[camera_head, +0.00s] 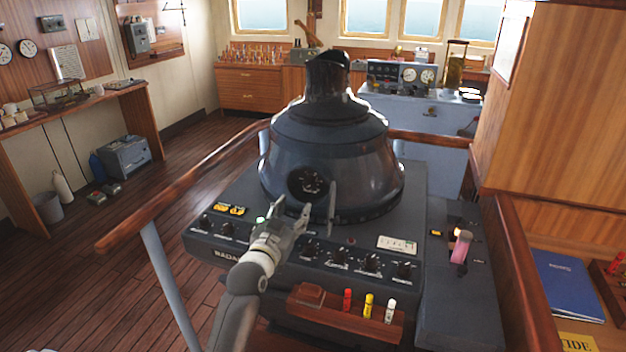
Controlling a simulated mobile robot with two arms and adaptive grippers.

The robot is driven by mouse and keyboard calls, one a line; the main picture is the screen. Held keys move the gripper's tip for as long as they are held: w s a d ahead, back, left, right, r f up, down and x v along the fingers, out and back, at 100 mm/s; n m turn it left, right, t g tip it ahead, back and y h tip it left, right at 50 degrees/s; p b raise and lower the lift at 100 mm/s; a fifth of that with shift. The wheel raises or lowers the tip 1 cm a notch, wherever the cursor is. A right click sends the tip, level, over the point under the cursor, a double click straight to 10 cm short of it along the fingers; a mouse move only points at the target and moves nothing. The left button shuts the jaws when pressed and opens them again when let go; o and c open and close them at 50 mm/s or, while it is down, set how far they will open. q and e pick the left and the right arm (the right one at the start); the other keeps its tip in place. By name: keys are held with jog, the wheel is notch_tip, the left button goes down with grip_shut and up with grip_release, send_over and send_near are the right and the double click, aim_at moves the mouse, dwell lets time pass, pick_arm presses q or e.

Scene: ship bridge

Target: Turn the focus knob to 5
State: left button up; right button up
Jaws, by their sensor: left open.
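The radar console (215,254) stands in front of me, with a large dark dome-shaped viewing hood (328,130) on top. A row of dark knobs runs along its sloping front panel, among them a left knob (205,220), a middle knob (310,248) and a right knob (404,270). Their labels and settings are too small to read, so I cannot tell which is the focus knob. My left gripper (308,212) is open and empty over the panel, in front of the hood. The gripper and wrist hide part of the panel. My right gripper is not in view.
A wooden handrail (180,195) borders the console at left. A small wooden rack (340,316) with red, yellow and white markers is at the console's front. Floor at left is mostly clear.

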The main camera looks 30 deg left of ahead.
aim_at(307, 187)
pick_arm(q)
jog(key=x, duration=0.2)
jog(key=p+x, duration=0.1)
jog(key=x, duration=0.2)
jog(key=p+x, duration=0.1)
jog(key=x, duration=0.1)
jog(key=shift+w+r, duration=0.15)
jog(key=shift+r, duration=0.2)
jog(key=shift+x, duration=1.1)
jog(key=shift+w+f, duration=0.1)
jog(key=shift+w, duration=0.35)
jog(key=shift+w+a, duration=0.1)
jog(key=shift+w, duration=0.1)
jog(key=shift+c, duration=0.6)
jog(key=c, duration=0.7)
grip_shut()
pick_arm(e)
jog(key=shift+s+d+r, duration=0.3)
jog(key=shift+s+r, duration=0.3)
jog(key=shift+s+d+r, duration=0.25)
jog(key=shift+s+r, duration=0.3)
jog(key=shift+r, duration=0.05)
